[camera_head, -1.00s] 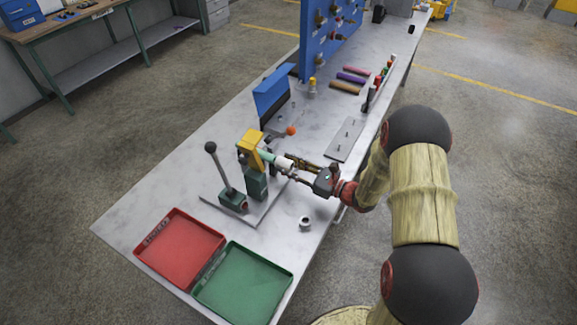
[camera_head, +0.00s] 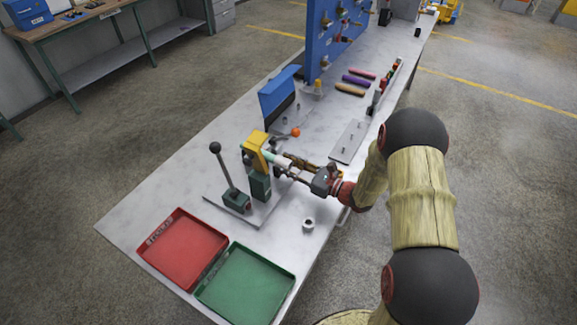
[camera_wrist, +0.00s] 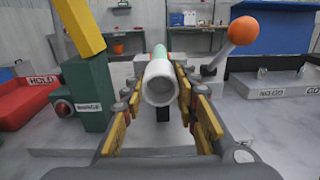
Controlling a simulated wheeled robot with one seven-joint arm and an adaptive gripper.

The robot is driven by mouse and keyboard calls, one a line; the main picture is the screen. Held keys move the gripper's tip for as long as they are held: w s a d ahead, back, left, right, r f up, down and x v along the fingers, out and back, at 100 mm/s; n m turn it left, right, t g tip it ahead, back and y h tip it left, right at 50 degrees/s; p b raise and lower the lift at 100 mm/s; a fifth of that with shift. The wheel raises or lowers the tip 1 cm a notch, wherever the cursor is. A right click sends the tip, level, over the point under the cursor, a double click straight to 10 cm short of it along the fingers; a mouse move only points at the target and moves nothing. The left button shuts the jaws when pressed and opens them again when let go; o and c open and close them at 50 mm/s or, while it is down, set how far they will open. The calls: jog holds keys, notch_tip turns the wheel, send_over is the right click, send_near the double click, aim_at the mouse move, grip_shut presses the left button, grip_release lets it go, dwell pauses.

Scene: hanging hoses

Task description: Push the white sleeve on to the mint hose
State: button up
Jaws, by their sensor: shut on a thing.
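The mint hose (camera_head: 267,154) is held level by a fixture with a yellow arm and a green block (camera_head: 260,186). The white sleeve (camera_head: 282,163) sits in line with the hose end and touches or overlaps it. In the wrist view the white sleeve (camera_wrist: 159,83) shows its open near end, with a little mint hose (camera_wrist: 160,50) behind it. My gripper (camera_head: 292,167) is shut on the sleeve, with a yellow-lined finger on each side of it. How far the sleeve covers the hose is hidden.
A black-knobbed lever (camera_head: 216,148) stands left of the fixture. An orange-knobbed lever (camera_wrist: 242,31) rises close right of my gripper in the wrist view. A red tray (camera_head: 183,245), a green tray (camera_head: 246,284) and a loose ring (camera_head: 308,224) lie nearer.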

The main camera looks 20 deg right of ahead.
jog(key=shift+w+a, duration=0.4)
jog(key=shift+w, duration=0.05)
jog(key=o, duration=1.1)
jog(key=shift+o, duration=0.5)
jog(key=v, duration=1.2)
jog(key=shift+a, duration=0.1)
